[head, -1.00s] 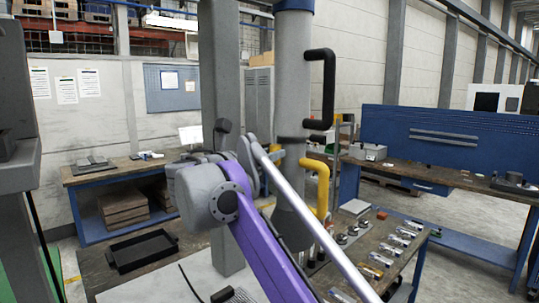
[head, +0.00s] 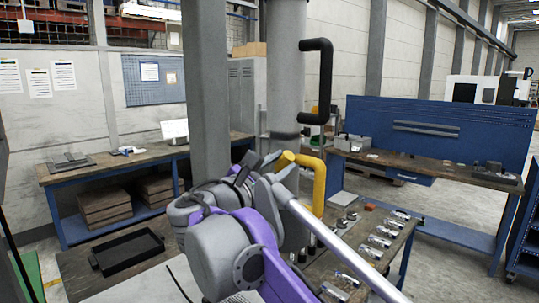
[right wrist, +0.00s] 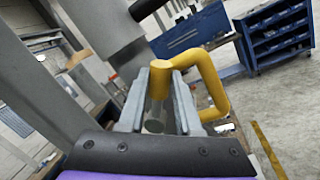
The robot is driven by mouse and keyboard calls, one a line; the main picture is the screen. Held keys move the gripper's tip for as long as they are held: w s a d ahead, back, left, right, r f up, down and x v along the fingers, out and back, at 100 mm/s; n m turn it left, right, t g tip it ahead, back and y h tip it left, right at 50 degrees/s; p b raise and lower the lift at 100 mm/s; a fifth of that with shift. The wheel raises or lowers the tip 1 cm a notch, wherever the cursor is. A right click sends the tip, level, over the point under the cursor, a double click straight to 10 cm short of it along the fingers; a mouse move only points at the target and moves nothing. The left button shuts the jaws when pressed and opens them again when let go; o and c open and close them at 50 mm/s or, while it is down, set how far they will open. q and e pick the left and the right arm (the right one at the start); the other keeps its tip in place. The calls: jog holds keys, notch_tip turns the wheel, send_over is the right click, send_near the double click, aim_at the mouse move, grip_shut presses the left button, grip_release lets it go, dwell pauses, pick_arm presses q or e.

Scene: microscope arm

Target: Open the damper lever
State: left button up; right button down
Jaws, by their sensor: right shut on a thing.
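The yellow damper lever (head: 319,187), a bent bar, sits low on the thick grey column (head: 286,85). It also shows in the right wrist view (right wrist: 211,82), its round end between my fingers. My right gripper (head: 274,160) is at the upper end of the lever, in front of the column. In the right wrist view my right gripper (right wrist: 160,80) has one finger on each side of the yellow end and is shut on it. The fingers hide part of the lever's joint with the column. My left gripper is not in view.
A black bent handle (head: 326,82) sticks out of the column above the lever. A grey post (head: 207,90) stands to the left. A workbench (head: 366,240) with several small metal parts lies below right. A black tray (head: 127,252) is at lower left.

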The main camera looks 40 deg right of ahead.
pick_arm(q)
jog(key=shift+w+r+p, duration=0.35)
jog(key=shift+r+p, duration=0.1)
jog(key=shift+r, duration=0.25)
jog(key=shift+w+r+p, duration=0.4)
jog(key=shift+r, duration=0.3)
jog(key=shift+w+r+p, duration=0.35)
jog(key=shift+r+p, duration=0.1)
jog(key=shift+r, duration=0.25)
pick_arm(e)
jog(key=s+f+m+g+h, duration=0.1)
jog(key=s+f+m+g, duration=0.1)
jog(key=f+m, duration=0.4)
jog(key=shift+s+d+f+m+g, duration=0.2)
jog(key=shift+s+m+g, duration=0.25)
jog(key=shift+m, duration=2.45)
jog(key=c, duration=0.6)
grip_release()
jog(key=shift+a+f, duration=0.1)
